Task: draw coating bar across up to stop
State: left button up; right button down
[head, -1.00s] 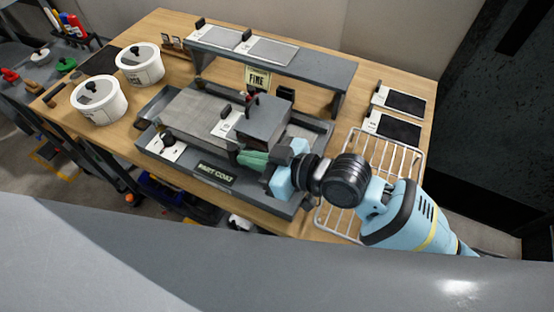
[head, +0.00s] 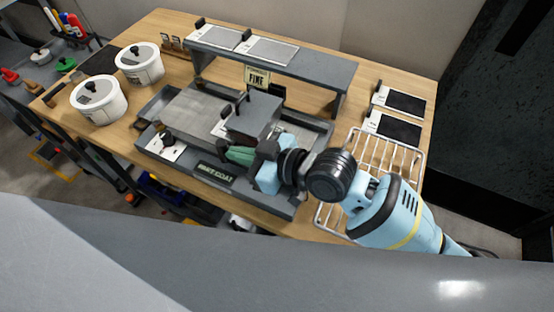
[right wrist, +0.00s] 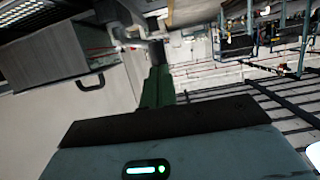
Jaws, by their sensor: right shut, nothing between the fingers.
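The coating bar appears to be the dark grey block (head: 255,113) lying across the grey flat bed (head: 195,112) of the coater, in the head view. A black handle stands by its left side. My right gripper (head: 238,155), with green fingers, is shut and empty at the near end of the block. Whether it touches the block is hard to tell. In the right wrist view, the green fingers (right wrist: 156,88) show closed, with a grey block (right wrist: 50,45) to their left. I cannot pick out the stop for certain. My left gripper is not in view.
A grey raised shelf (head: 335,75) with a FINE sign (head: 257,77) stands behind the bed. Two white pots (head: 98,100) stand at left. A white wire rack (head: 330,215) lies under my right arm. Two dark plates (head: 400,129) lie at the right.

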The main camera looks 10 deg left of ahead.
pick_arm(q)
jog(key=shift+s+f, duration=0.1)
pick_arm(e)
jog(key=shift+w+a, duration=0.25)
jog(key=shift+a, duration=0.6)
jog(key=shift+d, duration=0.1)
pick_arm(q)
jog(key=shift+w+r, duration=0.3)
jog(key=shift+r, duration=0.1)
pick_arm(e)
jog(key=shift+s+d, duration=0.3)
jog(key=shift+d, duration=0.6)
jog(key=shift+s+d, duration=0.3)
jog(key=shift+d, duration=0.6)
